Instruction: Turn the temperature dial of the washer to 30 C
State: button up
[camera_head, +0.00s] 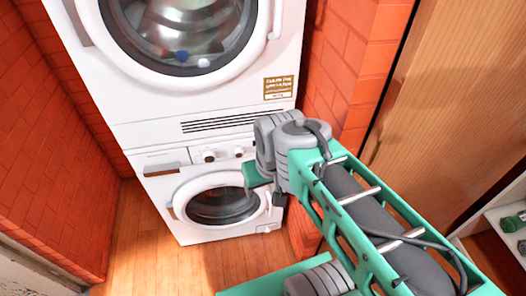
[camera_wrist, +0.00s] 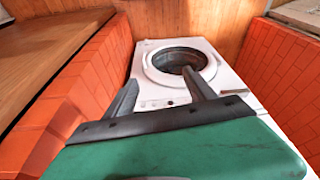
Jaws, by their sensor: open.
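The lower white machine (camera_head: 180,215) of a stacked pair has a control strip with two round dials: a left dial (camera_head: 208,155) and a right dial (camera_head: 239,152). I cannot tell which is the temperature dial, and no markings are legible. In the wrist view, the washer (camera_wrist: 215,80) appears upside down, with small controls (camera_wrist: 158,103) between my fingers in the picture. My gripper (camera_wrist: 163,90) is open and empty, its two dark fingers spread. In the head view, its green body (camera_head: 256,175) is in front of the lower machine's right side; its fingertips are hidden there.
The upper machine (camera_head: 150,105) stands on the lower one. Orange brick walls (camera_head: 50,150) flank the stack, close on the right. A wooden panel (camera_head: 445,90) stands farther right, with a white shelf (camera_head: 505,240) below. Wooden floor (camera_head: 140,255) is clear at front left.

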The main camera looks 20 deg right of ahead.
aim_at(238, 152)
jog(key=z, duration=0.05)
jog(key=k, duration=0.5)
jog(key=u, duration=1.9)
jog(key=i, duration=1.15)
jog(key=z, duration=1.6)
